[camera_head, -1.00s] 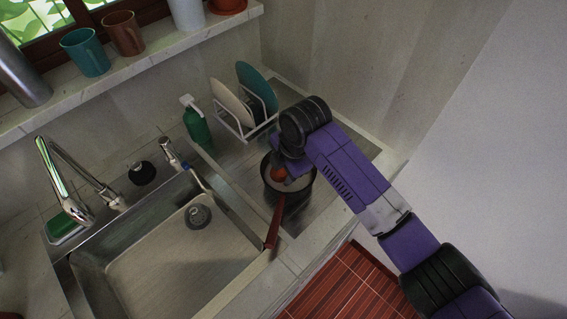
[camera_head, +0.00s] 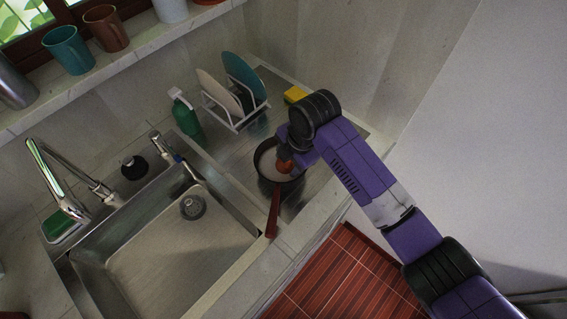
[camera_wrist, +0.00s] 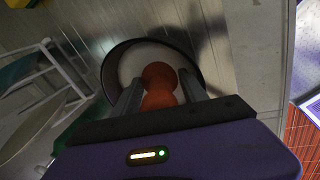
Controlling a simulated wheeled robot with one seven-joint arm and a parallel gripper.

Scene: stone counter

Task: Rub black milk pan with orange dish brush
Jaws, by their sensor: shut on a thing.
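The black milk pan (camera_head: 266,165) stands on the steel drainboard right of the sink, its red-brown handle (camera_head: 272,214) pointing toward the counter's front edge. Its pale inside also shows in the wrist view (camera_wrist: 128,62). My gripper (camera_head: 288,160) is at the pan's right side in the head view. In the wrist view my gripper (camera_wrist: 160,92) is shut on the orange dish brush (camera_wrist: 160,82), with a finger on each side of it. The brush (camera_head: 284,166) is over the pan's opening. The brush's lower end is hidden, so I cannot tell whether it touches the pan.
A dish rack (camera_head: 236,112) with plates stands behind the pan, with a green bottle (camera_head: 185,114) to its left. A yellow sponge (camera_head: 295,94) lies behind my gripper. The sink basin (camera_head: 165,240) and tap (camera_head: 62,185) are left. The counter's front edge is close to the pan handle.

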